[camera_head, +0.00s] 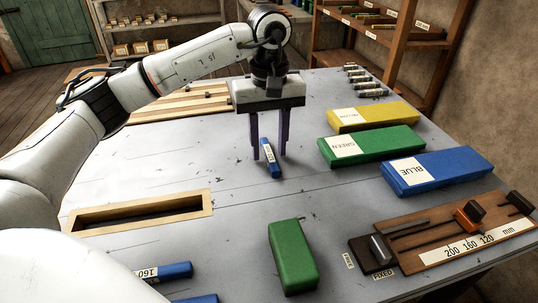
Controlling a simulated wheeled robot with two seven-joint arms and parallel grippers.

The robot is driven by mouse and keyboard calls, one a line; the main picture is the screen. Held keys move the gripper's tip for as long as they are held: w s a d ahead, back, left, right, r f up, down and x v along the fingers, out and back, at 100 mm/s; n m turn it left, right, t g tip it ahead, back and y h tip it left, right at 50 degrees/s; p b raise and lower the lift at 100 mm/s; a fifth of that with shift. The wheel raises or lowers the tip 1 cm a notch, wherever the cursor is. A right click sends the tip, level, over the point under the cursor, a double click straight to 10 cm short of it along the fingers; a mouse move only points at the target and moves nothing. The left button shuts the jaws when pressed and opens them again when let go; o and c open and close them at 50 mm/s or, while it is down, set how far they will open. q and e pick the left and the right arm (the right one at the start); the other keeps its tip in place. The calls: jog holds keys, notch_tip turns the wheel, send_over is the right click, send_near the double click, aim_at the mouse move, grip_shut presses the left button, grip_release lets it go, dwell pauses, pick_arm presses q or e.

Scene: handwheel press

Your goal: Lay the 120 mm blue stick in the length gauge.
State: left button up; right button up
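A short blue stick (271,165) with a pale label lies on the grey table; the label is too small to read. My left gripper (269,157) points down over it. Its two purple fingers are spread, one on each side of the stick, with visible gaps. The length gauge (410,262) is a wooden board at the lower right with a scale marked 200, 160, 120 mm, a dark block at the end labelled FIXED and an orange slider (468,216) near 120. No stick shows in it. My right gripper is not in view.
A blue stick labelled 160 (168,272) and another blue piece (198,299) lie at the lower left. A green block (292,256) stands left of the gauge. Yellow (374,116), green (372,146) and blue (437,172) boxes line the right. A wooden-framed slot (207,199) is at left.

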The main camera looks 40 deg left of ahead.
pick_arm(q)
jog(key=shift+f, duration=0.25)
grip_shut()
